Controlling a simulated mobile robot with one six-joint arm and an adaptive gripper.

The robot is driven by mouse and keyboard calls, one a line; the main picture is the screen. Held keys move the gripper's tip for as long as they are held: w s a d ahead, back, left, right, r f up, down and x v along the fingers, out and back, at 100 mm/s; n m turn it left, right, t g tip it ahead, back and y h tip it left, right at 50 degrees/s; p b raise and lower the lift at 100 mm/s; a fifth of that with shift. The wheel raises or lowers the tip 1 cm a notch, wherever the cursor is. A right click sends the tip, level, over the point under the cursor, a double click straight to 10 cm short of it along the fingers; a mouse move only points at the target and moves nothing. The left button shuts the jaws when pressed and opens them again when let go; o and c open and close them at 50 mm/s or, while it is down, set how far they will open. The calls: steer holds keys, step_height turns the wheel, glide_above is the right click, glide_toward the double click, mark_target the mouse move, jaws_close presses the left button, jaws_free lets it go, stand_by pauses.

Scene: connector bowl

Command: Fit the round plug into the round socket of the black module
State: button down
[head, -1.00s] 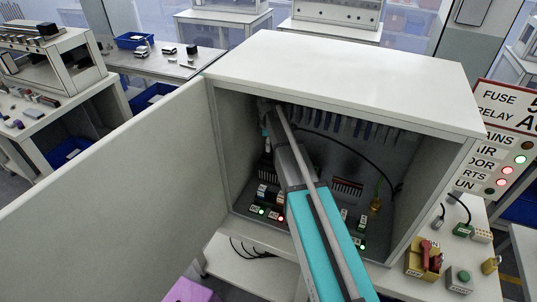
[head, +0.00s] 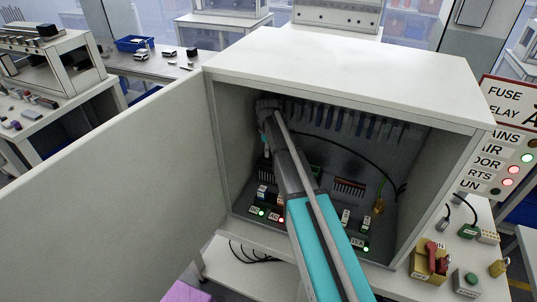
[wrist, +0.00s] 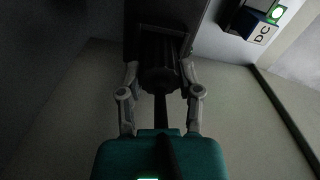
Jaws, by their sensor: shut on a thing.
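In the wrist view my gripper (wrist: 160,77) is shut on the round plug (wrist: 160,82), a dark ribbed cylinder between its two grey fingers. A dark cable runs from the plug back over my teal gripper body. A dark block, apparently the black module (wrist: 165,14), is directly beyond the plug at the top of the view. The plug's front end is in shadow against it; I cannot tell if they touch or how deep the plug sits. The round socket is hidden. In the head view my arm reaches into the open cabinet (head: 350,50), and fingers and plug cannot be made out.
The open cabinet door (head: 110,200) stands at the left. Inside are small lit modules (head: 262,208), a black cable (head: 365,155) and a brass-coloured fitting (head: 379,205). A blue-grey module marked DC (wrist: 258,22) is at upper right in the wrist view.

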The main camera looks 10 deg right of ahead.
steer(key=shift+f, duration=0.4)
steer(key=shift+c, duration=1.4)
jaws_free()
steer(key=shift+r, duration=0.25)
step_height(320, 180, up, 12)
steer(key=p, duration=1.2)
steer(key=s+m, duration=1.4)
steer(key=s, duration=1.3)
steer(key=shift+d, duration=0.4)
